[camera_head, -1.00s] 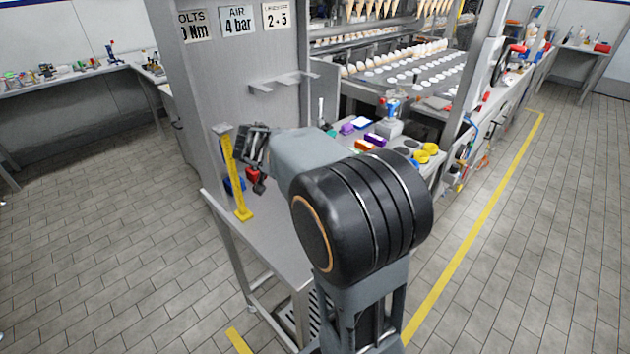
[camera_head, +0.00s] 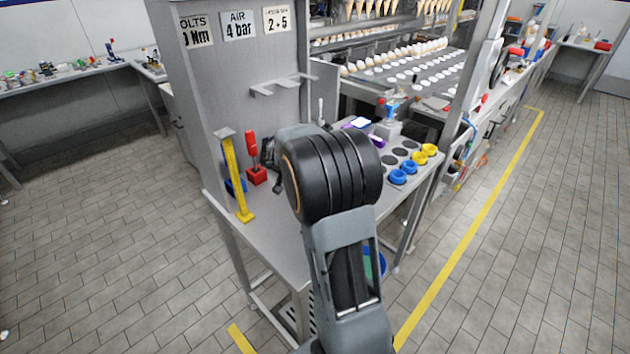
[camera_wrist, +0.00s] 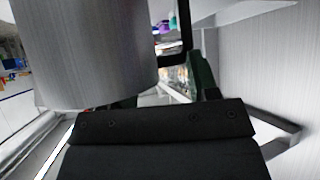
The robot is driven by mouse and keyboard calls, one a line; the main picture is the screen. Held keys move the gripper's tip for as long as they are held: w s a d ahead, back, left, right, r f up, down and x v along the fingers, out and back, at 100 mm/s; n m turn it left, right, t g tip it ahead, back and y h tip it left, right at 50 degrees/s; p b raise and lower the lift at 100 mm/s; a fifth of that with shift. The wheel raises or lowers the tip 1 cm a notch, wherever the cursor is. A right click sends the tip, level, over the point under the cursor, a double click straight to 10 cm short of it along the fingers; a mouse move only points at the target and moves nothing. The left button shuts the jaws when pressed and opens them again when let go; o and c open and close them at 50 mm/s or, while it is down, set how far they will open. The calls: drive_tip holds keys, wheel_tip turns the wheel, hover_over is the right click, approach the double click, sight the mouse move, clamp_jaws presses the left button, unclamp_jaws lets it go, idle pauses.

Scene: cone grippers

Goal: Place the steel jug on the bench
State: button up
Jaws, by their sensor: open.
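A big grey brushed cylinder, which looks like the steel jug (camera_wrist: 85,50), fills the upper left of the wrist view, very close to the camera. A black bar beside it looks like its handle. My gripper (camera_head: 268,153) shows only as a dark part at the left of my arm in the head view. In the wrist view one dark finger stands right of the jug; the other is not clear. The jaws are open, and I cannot tell whether they touch the jug. The jug is hidden behind my arm in the head view. The steel bench (camera_head: 265,235) lies below.
A yellow post (camera_head: 235,180) stands at the bench's left edge, with a red-handled tool (camera_head: 254,165) beside it. A grey upright panel (camera_head: 245,80) with a hook rack (camera_head: 280,85) rises behind. Blue and yellow rings (camera_head: 404,173) lie at the right. The front bench top looks clear.

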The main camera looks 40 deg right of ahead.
drive_tip(key=shift+s, duration=0.1)
clamp_jaws()
drive_tip(key=shift+f, duration=0.1)
idle(0.3)
drive_tip(key=shift+f, duration=0.1)
idle(0.8)
